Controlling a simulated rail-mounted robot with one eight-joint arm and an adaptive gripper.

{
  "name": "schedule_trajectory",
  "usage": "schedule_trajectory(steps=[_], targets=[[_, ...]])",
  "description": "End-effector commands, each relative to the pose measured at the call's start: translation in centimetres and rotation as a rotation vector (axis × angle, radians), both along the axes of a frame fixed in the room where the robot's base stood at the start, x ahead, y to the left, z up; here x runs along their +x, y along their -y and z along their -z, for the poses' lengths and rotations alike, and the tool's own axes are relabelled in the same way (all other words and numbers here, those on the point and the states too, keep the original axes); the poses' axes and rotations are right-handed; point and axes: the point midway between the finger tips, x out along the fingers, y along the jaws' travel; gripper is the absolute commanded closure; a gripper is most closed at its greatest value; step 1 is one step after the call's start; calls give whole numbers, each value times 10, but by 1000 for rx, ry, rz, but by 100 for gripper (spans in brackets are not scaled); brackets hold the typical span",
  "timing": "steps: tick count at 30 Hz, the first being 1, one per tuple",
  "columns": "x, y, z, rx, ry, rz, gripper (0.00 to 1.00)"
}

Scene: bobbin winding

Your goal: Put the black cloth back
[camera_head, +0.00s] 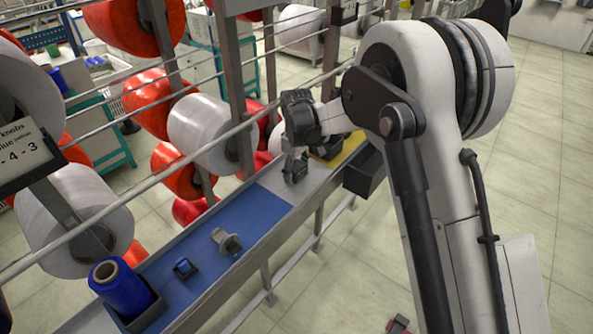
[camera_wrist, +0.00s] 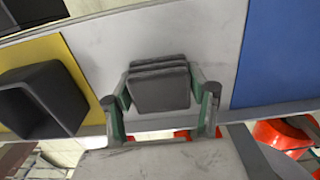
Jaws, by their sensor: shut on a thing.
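The black cloth (camera_wrist: 160,88) is a folded dark grey stack in the wrist view. My gripper (camera_wrist: 160,100) is shut on it, with one green-and-grey finger on each side. In the head view, my gripper (camera_head: 295,168) is over the bare grey section (camera_head: 308,180) of the long shelf, between the blue and yellow sections. Whether the cloth touches the shelf cannot be told.
An open black box (camera_wrist: 42,102) stands on the yellow section (camera_wrist: 55,55). Another dark box (camera_head: 364,172) is at the shelf's front edge. The blue mat (camera_head: 230,218) carries a small blue-black item (camera_head: 185,268), a grey part (camera_head: 226,241) and, beyond, a blue bobbin (camera_head: 119,289). Rails and spools stand behind.

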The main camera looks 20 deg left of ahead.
Motion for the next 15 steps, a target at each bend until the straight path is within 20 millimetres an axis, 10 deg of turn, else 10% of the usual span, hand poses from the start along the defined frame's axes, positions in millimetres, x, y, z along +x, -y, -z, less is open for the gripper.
schedule_trajectory(steps=[2,3,6,15], targets=[[0,0,3,0,0,0,76],[0,0,2,0,0,0,42],[0,0,2,0,0,0,29],[0,0,0,0,0,0,28]])
